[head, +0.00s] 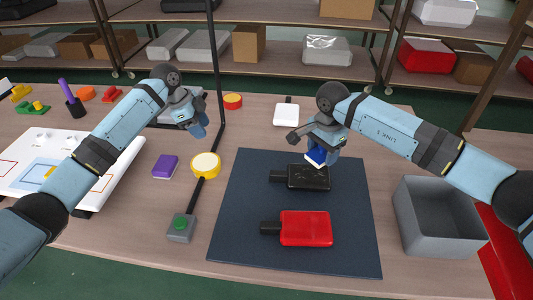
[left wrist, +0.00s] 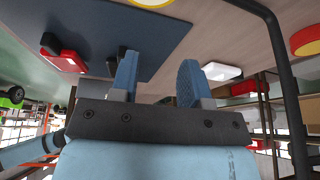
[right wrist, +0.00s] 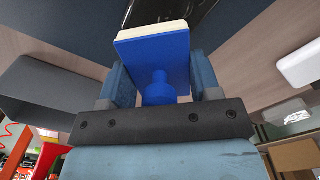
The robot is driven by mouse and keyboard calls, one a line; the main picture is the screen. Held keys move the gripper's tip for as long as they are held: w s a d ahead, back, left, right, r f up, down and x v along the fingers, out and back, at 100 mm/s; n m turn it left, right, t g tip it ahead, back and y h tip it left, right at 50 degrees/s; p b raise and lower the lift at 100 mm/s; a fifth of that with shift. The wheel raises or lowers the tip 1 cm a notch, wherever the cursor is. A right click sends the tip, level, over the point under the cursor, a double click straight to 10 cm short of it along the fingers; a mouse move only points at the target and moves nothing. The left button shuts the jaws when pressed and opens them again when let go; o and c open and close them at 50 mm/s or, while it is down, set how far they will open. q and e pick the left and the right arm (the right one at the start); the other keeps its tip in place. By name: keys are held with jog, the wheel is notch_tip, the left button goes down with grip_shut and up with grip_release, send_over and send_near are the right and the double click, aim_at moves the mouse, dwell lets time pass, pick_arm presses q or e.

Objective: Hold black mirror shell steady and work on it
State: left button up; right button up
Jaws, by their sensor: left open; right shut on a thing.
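The black mirror shell (head: 309,178) lies flat on the dark mat (head: 240,205), its stem pointing left, with small pale specks on its face. My right gripper (head: 322,150) is shut on a blue block with a pale pad (head: 315,157), just above the shell's upper edge. In the right wrist view the blue block (right wrist: 155,52) sits between the fingers by its knob, with the glossy black shell (right wrist: 200,12) beyond it. I cannot tell whether the pad touches the shell. My left gripper (head: 197,121) is open and empty, up and left of the mat. It also shows in the left wrist view (left wrist: 157,85).
A red mirror shell (head: 306,228) lies lower on the mat. A grey bin (head: 437,215) stands right of it. Left of the mat are a yellow-rimmed round tin (head: 206,165), a purple block (head: 165,167), a green button box (head: 181,228) and a black pole (head: 216,70). A white item (head: 286,112) lies behind.

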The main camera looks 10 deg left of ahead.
pick_arm(q)
jog(key=m, duration=0.1)
send_near(276, 172)
jog(key=x, duration=0.2)
jog(key=shift+g, duration=0.4)
jog(key=x, duration=0.8)
jog(key=shift+w, duration=0.25)
grip_shut()
